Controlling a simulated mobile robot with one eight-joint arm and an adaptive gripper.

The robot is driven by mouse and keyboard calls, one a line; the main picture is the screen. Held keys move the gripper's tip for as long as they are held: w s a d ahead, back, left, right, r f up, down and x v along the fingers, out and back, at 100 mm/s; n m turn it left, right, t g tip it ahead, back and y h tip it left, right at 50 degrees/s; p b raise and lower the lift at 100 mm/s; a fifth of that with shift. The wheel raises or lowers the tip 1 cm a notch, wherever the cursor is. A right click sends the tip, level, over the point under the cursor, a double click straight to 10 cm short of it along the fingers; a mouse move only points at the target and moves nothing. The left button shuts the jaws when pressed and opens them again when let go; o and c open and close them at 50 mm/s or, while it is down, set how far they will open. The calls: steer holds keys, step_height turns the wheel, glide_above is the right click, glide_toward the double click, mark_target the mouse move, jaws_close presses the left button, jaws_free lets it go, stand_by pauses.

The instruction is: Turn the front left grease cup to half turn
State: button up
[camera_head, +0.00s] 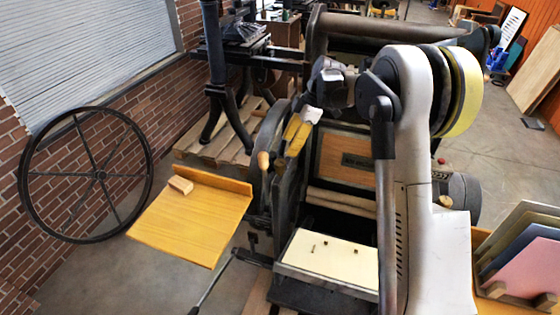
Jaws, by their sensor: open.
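The hand press (285,195) with its dark frame stands in the middle of the view, partly behind my arm. I cannot make out the front left grease cup; it is too small to tell or hidden. My arm reaches over the press from the right. My gripper (295,141), with yellow fingers, is at the upper left part of the press, beside a wooden handle (263,160). It looks open, and I see nothing held in it. Whether it touches the press I cannot tell.
A wooden feed board (192,222) with a small block (180,185) juts out left of the press. A pale plate (330,258) with small dark pieces lies in front. A spoked wheel (100,176) leans on the brick wall. Coloured boards (528,262) stand at right.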

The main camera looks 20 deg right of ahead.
mark_target(280, 162)
steer(key=b+x, duration=0.1)
steer(key=x, duration=0.7)
steer(key=shift+f, duration=0.3)
steer(key=shift+c, duration=0.4)
steer(key=c, duration=1.1)
